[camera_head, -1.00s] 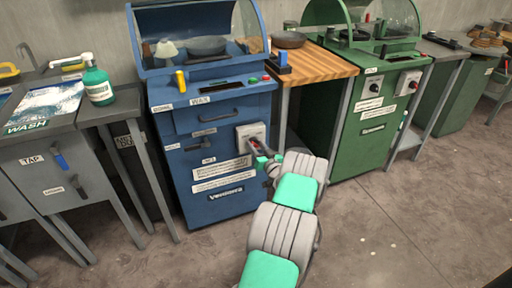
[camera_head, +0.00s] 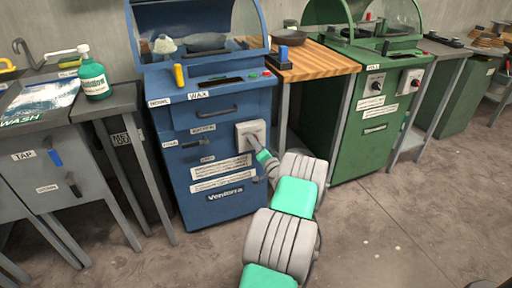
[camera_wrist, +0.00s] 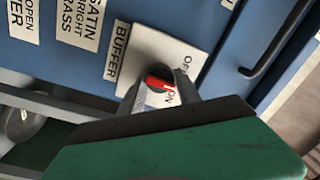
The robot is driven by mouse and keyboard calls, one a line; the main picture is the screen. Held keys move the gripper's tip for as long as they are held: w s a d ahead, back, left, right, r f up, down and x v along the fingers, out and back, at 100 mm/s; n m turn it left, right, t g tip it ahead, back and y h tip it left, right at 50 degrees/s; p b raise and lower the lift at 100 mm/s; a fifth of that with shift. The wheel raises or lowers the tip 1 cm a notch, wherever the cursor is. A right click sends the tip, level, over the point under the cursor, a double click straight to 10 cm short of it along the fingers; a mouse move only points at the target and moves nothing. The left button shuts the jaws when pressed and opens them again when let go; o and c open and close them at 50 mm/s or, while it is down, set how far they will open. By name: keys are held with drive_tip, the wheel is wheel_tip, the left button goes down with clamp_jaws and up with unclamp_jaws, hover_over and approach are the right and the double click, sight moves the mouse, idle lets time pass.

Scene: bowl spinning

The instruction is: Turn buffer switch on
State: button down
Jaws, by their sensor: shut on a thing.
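The buffer switch is a dark knob with a red pointer (camera_wrist: 158,84) on a pale square plate (camera_wrist: 187,40), labelled BUFFER, with OFF and ON marks. In the wrist view the red pointer lies toward the ON mark. My gripper (camera_wrist: 157,79) has a grey finger on each side of the knob and is shut on it. In the head view the plate (camera_head: 243,129) sits on the front of the blue wax machine (camera_head: 184,150). There my gripper (camera_head: 256,143) reaches it, and the knob is mostly hidden.
A drawer handle (camera_wrist: 282,38) sticks out near the switch plate. A wooden-topped table (camera_head: 314,62) and a green machine (camera_head: 362,145) stand to the right. A grey wash bench (camera_head: 40,150) stands to the left. The floor (camera_head: 410,220) in front is clear.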

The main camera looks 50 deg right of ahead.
drive_tip(key=m, duration=0.9)
drive_tip(key=shift+a+f+m+h, duration=0.1)
drive_tip(key=shift+m+h, duration=0.2)
drive_tip(key=shift+h, duration=0.1)
drive_tip(key=c, duration=0.9)
unclamp_jaws()
drive_tip(key=shift+w, duration=0.1)
drive_tip(key=p+v, duration=0.1)
drive_tip(key=v, duration=0.6)
drive_tip(key=shift+s+a, duration=0.25)
drive_tip(key=shift+s, duration=0.1)
